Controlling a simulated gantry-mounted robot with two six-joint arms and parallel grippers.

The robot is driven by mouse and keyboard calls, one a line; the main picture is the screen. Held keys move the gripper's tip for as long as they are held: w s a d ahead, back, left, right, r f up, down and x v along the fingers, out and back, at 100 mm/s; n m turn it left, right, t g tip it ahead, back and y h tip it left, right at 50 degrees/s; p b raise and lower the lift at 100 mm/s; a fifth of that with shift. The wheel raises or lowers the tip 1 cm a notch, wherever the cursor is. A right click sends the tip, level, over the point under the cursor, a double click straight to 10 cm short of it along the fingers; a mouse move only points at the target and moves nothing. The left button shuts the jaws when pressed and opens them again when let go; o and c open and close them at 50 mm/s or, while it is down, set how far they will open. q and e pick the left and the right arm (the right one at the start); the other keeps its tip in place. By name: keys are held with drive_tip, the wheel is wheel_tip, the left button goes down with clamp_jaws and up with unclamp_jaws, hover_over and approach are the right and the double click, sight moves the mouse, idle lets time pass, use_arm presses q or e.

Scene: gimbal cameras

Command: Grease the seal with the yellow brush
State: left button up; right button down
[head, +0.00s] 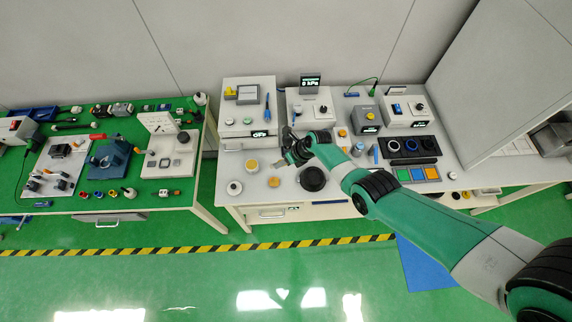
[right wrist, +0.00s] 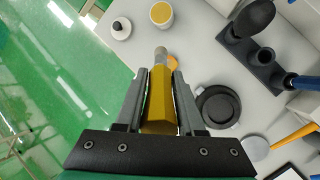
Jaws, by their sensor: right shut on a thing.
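My right gripper (head: 290,150) is above the middle bench in the head view. In the right wrist view, its fingers (right wrist: 158,76) are shut on the yellow brush (right wrist: 160,108), gripping its handle. The brush's grey end points away from my wrist, toward a jar with yellow contents (right wrist: 161,14). That jar (head: 253,165) stands on the bench left of my gripper in the head view. A round black piece (right wrist: 217,106) lies to the brush's right, also in the head view (head: 313,180). I cannot tell whether it holds the seal. My left gripper is not in view.
A white round piece with a dark knob (right wrist: 121,28) stands near the bench edge. A flat yellow disc (head: 274,182) lies near the jar. A black holder (right wrist: 262,62) with upright tools stands right. Instrument boxes (head: 312,108) line the back. A green-topped table (head: 75,204) is left.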

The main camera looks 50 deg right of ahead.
wheel_tip(320, 180, down, 5)
drive_tip(key=b, duration=0.5)
drive_tip(key=shift+w, duration=0.1)
